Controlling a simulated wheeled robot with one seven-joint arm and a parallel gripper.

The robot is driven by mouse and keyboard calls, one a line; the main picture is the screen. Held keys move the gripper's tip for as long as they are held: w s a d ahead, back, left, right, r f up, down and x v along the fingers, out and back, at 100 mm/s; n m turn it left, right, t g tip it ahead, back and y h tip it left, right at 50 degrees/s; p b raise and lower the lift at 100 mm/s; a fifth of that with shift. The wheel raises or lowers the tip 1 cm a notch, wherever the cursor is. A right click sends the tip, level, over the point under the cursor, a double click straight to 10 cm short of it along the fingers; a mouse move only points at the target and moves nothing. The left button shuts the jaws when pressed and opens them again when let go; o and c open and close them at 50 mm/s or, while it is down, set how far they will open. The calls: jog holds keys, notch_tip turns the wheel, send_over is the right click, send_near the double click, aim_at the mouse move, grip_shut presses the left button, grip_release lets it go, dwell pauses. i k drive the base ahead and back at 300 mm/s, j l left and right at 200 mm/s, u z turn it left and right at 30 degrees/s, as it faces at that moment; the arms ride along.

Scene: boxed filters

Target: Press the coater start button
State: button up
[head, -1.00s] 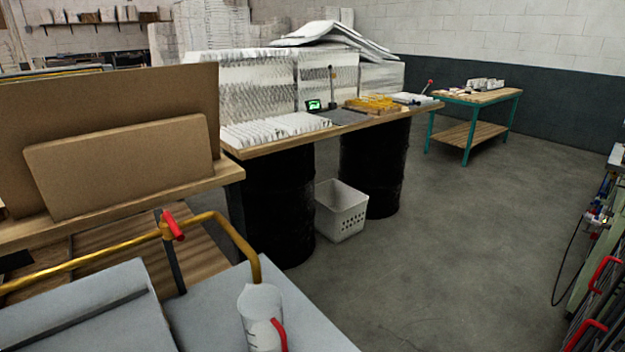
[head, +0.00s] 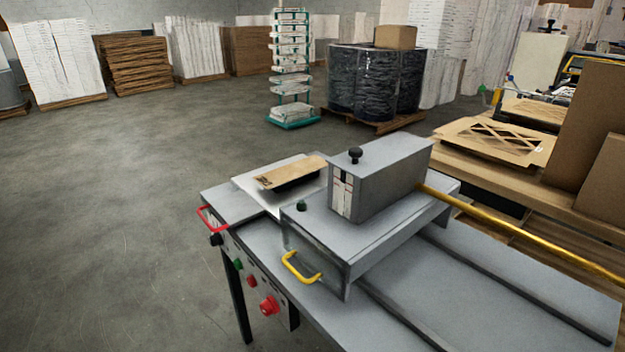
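A grey bench machine (head: 385,195), which looks like the coater, stands in the lower right of the head view. Its front side panel (head: 255,285) carries a black knob (head: 215,239), a small green button (head: 238,264), a small red button (head: 252,281) and a larger red knob (head: 269,305). The labels are too small to read, so I cannot tell from them which is the start button. Another green knob (head: 301,205) sits on top of the machine. My gripper is not in view.
A red handle (head: 212,220) and a yellow handle (head: 300,268) stick out at the machine's front. A board with a brown piece (head: 290,173) lies at its far end. A yellow rail (head: 520,234) runs right. The floor (head: 120,220) to the left is clear.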

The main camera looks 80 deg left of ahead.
aim_at(238, 264)
jog(key=u, duration=1.3)
